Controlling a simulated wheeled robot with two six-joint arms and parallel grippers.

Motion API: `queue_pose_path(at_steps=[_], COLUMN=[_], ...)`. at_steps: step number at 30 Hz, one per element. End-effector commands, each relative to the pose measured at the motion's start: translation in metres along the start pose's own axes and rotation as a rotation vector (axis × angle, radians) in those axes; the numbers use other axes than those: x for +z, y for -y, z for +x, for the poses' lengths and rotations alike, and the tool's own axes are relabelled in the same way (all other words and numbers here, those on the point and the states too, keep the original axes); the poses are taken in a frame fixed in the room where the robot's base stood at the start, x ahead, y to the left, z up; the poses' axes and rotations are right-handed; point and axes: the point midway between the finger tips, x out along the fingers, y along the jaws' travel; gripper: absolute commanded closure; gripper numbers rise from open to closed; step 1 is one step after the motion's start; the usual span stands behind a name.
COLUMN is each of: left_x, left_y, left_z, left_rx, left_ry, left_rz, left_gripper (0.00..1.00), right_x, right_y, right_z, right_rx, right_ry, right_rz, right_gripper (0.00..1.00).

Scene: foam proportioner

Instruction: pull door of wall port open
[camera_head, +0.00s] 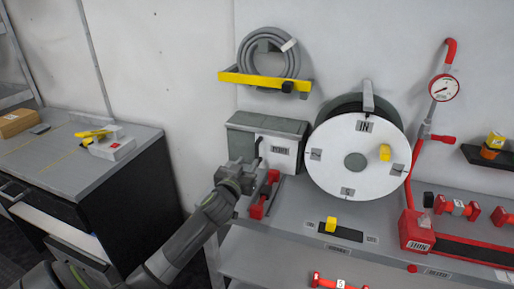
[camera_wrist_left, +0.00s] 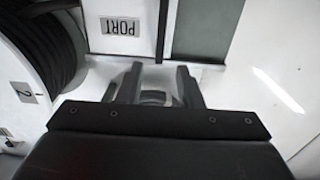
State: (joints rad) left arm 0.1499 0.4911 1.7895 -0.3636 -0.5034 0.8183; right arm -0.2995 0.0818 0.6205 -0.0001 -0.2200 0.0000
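The wall port is a grey box (camera_head: 262,125) against the wall, with a white front panel labelled PORT (camera_head: 280,150). In the left wrist view the PORT label (camera_wrist_left: 125,27) appears upside down. A narrow dark upright bar (camera_wrist_left: 163,28) runs beside the white panel there, next to a grey-green panel (camera_wrist_left: 203,30). My left gripper (camera_head: 248,165) is in front of the box's left side. In the wrist view its two fingers (camera_wrist_left: 158,82) stand apart, pointing at the lower end of the bar. I see nothing clearly held between them. My right gripper is out of view.
A large white hose reel (camera_head: 340,172) stands close right of the port. Red fittings (camera_head: 264,195) lie on the grey bench just below the gripper. A coiled grey hose (camera_head: 268,55) hangs above. A dark cabinet (camera_head: 125,180) stands left.

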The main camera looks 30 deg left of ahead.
Motion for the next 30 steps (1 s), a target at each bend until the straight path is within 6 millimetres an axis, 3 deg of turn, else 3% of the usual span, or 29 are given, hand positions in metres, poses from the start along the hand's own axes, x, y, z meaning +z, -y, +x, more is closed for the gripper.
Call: queue_pose_path(at_steps=[15,21,30], left_x=[0.000,0.000,0.000], left_y=[0.000,0.000,0.000], left_z=[0.076,0.092,0.097], left_rx=[-0.001,0.000,0.000], left_ry=[0.001,0.000,0.000], left_rz=[0.000,0.000,0.001], left_gripper=[0.67,0.67,0.67], right_x=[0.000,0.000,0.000], right_y=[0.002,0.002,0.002], right_z=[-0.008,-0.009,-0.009], right_rx=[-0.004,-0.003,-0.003], right_ry=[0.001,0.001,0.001], right_rz=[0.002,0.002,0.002], right_gripper=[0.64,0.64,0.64])
